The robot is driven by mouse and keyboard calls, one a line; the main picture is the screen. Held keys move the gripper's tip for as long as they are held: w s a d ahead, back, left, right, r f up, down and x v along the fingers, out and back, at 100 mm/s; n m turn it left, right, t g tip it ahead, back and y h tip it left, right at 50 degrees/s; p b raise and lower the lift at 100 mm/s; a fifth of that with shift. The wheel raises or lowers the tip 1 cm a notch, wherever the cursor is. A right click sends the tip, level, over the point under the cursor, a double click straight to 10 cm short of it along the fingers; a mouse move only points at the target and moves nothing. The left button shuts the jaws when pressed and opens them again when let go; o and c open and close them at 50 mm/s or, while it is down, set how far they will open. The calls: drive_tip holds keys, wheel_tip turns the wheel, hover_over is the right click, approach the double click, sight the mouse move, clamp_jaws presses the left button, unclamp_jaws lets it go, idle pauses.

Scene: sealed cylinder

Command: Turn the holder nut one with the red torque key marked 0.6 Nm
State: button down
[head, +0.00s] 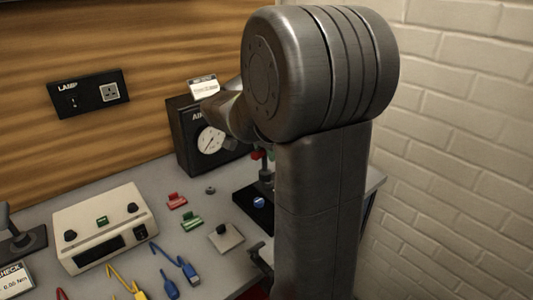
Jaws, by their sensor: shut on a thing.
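My arm fills the middle of the head view, and its wrist bends away behind the large grey joint. My gripper's fingers are hidden behind it, so I cannot see what they hold. A small red piece (258,154) shows above the stand beside the arm. I cannot tell if it is the red key or part of the stand. Another red tip (62,294) shows at the bottom edge. The holder nut and the 0.6 Nm marking cannot be made out.
A black gauge box (190,160) stands behind the wrist. A white tester (100,225) is at left, beside a check card (13,280). Red (177,201) and green (191,220) clips, a square plate (226,237), and blue (188,271) and yellow (128,285) tools lie on the bench.

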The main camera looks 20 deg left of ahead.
drive_tip(key=shift+w+d+r+p, duration=0.1)
drive_tip(key=shift+d+r+p, duration=0.1)
drive_tip(key=shift+r+p, duration=0.95)
drive_tip(key=shift+r, duration=0.3)
